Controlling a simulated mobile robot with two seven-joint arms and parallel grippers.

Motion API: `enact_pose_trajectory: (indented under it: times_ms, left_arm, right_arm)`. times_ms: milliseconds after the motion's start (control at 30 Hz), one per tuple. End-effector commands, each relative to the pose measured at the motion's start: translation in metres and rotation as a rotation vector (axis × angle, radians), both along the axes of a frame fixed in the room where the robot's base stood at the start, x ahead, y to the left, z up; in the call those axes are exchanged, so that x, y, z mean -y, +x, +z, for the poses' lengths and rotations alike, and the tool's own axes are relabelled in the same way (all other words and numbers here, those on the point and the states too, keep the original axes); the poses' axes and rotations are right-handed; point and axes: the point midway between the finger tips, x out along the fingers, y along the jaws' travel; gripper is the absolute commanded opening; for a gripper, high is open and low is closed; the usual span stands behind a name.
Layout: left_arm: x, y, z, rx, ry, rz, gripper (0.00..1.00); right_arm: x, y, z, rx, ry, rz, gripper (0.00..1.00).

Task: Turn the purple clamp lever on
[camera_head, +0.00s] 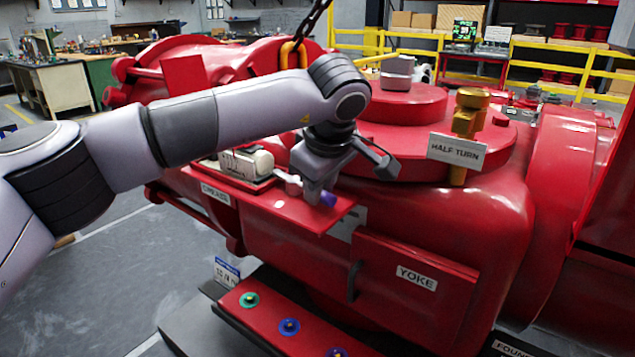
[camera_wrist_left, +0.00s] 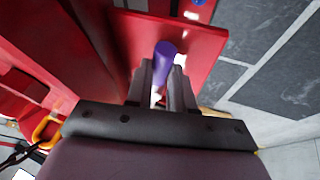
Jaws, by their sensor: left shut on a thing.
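The purple clamp lever (camera_head: 328,199) shows as a small purple end at the red shelf of the valve actuator, just under my left gripper (camera_head: 318,196). In the left wrist view the purple lever (camera_wrist_left: 164,52) stands between the two fingertips of my left gripper (camera_wrist_left: 162,78), which is shut on it. The fingers hide the lower part of the lever, and my wrist hides part of the clamp in the head view. My right gripper is not in view.
The red shelf (camera_head: 290,205) carries a pale cylindrical device (camera_head: 246,162) left of the gripper. A "HALF TURN" sign (camera_head: 456,151) and a brass fitting (camera_head: 470,112) stand to the right. A red panel with colored knobs (camera_head: 270,318) lies below. A yellow hook (camera_head: 293,54) hangs behind my arm.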

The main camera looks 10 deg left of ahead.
Motion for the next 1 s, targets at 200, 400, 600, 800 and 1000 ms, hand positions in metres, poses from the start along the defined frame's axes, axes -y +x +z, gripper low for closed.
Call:
enact_pose_trajectory:
  times_ms: [200, 400, 600, 800, 1000]
  left_arm:
    - [0.0017, 0.0039, 0.0026, 0.005, -0.001, 0.05, 0.0]
    - [0.0017, 0.005, 0.0021, 0.006, -0.002, 0.065, 0.0]
    - [0.0017, 0.0051, 0.002, 0.006, -0.002, 0.066, 0.0]
    - [0.0016, 0.0051, 0.0019, 0.006, -0.002, 0.065, 0.48]
    - [0.0018, 0.0046, 0.0009, 0.002, -0.001, 0.065, 0.48]
  right_arm:
    - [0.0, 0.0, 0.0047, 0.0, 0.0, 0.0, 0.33]
    - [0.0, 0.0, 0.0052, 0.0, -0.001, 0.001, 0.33]
    - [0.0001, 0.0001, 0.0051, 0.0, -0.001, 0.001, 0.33]
    - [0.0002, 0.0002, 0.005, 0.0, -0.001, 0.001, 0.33]
    - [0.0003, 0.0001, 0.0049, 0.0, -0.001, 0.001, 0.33]
